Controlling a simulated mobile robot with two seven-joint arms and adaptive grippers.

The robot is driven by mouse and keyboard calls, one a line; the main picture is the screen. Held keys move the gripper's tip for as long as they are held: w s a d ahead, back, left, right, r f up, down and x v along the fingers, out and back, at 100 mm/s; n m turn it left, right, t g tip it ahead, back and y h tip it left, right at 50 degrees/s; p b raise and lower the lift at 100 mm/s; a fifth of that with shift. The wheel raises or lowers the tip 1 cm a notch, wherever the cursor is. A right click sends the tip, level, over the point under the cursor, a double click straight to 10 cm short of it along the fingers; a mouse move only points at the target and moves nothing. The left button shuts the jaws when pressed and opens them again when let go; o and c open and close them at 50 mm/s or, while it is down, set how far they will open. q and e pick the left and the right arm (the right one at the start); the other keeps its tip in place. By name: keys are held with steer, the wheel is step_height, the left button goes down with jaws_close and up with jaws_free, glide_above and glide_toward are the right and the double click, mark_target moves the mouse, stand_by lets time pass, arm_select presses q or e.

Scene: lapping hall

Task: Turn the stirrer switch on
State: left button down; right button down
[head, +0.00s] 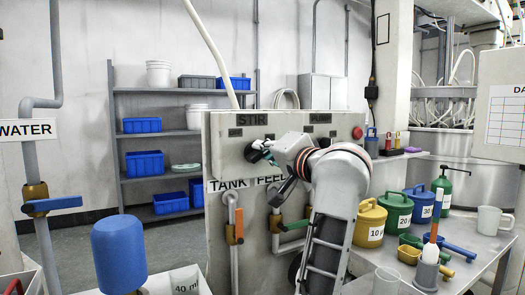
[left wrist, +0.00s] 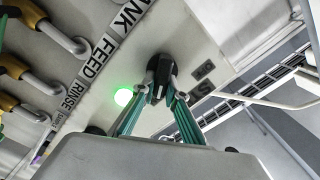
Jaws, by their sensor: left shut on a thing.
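The stirrer switch is a black knob (head: 252,152) on the grey control panel (head: 228,140), below the STIR label (head: 252,120). It also shows in the left wrist view as the dark knob (left wrist: 160,68) between my fingertips. My left gripper (head: 265,150) reaches it from the right, and in the left wrist view its green-padded fingers (left wrist: 157,95) are shut on it. The fingers partly cover the switch, so its exact setting is hard to read. A lit green lamp (left wrist: 123,97) sits close beside it. My right gripper is not in view.
A red button (head: 357,133) is at the panel's right end. Valves with orange (head: 235,234) and green (head: 291,225) handles are below the panel's label strip. A blue-capped post (head: 118,250) stands front left. A table at right holds lidded pots (head: 369,222) and scoops.

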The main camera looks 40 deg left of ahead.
arm_select(q)
steer(key=shift+m, duration=0.3)
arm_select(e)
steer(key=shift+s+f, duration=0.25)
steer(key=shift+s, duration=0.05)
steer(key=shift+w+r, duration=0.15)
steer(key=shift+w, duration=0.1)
arm_select(q)
steer(key=c, duration=2)
jaws_free()
steer(key=shift+c, duration=0.2)
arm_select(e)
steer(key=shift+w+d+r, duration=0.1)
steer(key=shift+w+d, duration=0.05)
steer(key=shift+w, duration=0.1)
arm_select(q)
steer(key=shift+d, duration=0.25)
steer(key=v, duration=1.1)
steer(key=shift+d, duration=0.25)
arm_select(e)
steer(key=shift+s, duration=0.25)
